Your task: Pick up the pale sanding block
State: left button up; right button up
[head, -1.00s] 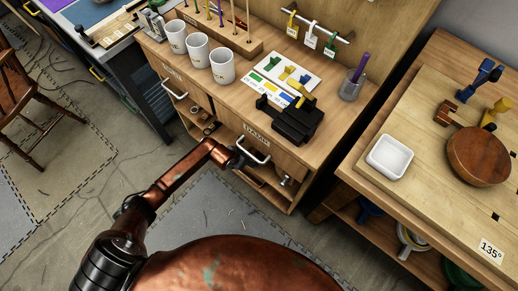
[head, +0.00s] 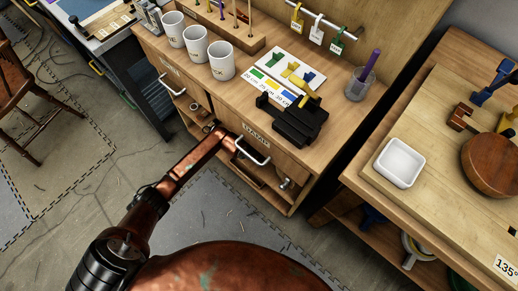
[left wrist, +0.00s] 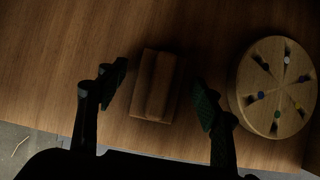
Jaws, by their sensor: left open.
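A wooden block (left wrist: 156,86) with a raised strip along its middle lies on a wooden surface in the left wrist view. It looks brown in the dim light, so I cannot tell for sure that it is the pale sanding block. My left gripper (left wrist: 163,92) is open, with one dark finger on each side of the block and gaps between. Nothing is held. In the head view my copper left arm reaches up from the lower left towards the workbench front; its gripper cannot be made out there. My right gripper is not in view.
A round wooden disc (left wrist: 276,88) with coloured spots lies right of the block. In the head view the workbench (head: 190,75) holds mugs, a black device (head: 292,122) and a pen cup (head: 360,84). A white tray (head: 400,162) sits on the right table.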

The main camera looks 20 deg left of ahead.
pick_arm(q)
jog(key=shift+c, duration=0.7)
jog(key=c, duration=1.1)
jog(key=shift+c, duration=0.2)
jog(key=shift+r, duration=0.15)
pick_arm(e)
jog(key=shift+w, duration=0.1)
